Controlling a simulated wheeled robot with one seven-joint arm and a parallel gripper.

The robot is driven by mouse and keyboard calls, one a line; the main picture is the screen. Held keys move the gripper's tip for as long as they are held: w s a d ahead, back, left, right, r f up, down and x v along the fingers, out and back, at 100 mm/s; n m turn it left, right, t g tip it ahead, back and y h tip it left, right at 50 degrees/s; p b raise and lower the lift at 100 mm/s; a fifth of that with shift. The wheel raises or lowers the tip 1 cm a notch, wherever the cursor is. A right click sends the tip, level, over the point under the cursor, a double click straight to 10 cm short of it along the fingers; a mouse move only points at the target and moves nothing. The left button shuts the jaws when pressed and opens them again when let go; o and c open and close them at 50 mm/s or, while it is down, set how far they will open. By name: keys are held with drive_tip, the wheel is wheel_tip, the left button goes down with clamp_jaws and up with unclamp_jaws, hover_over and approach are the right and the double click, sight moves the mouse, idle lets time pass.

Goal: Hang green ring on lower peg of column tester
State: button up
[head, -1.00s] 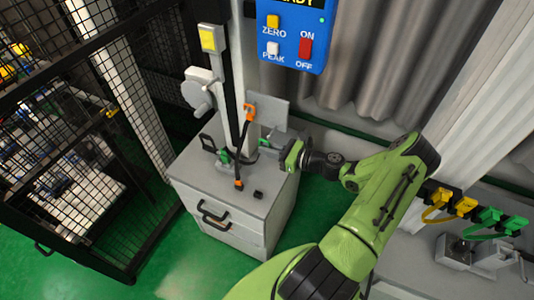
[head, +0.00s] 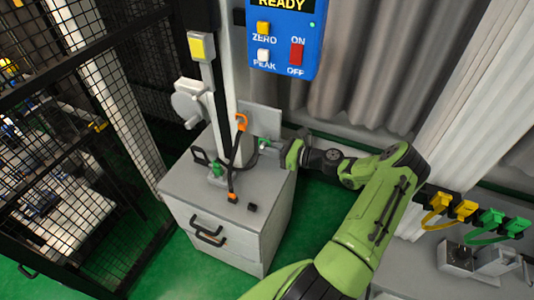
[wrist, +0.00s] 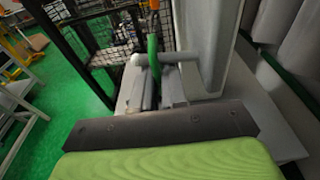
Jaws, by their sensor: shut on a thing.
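The column tester is a pale upright column (head: 229,100) on a grey cabinet, with a crank box (head: 190,102) on its left. My gripper (head: 272,147) is at the column's right side, shut on the green ring (head: 263,143), of which only a small part shows in the head view. In the wrist view the green ring (wrist: 153,58) is an upright narrow band beside a pale round-ended peg (wrist: 180,58). The band crosses the peg's line; I cannot tell whether it is around it.
An orange-ended dark strap (head: 231,165) hangs in front of the column. A small green part (head: 216,169) is at the column's foot. The blue control box (head: 284,40) is above, the mesh fence (head: 70,110) left. Green and yellow straps hang at right.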

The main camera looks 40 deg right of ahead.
drive_tip(key=shift+w+d+f, duration=0.1)
drive_tip(key=shift+w+d, duration=0.05)
drive_tip(key=shift+d, duration=0.15)
drive_tip(key=shift+f, duration=0.15)
idle(0.6)
drive_tip(key=o, duration=0.7)
drive_tip(key=shift+a, duration=0.1)
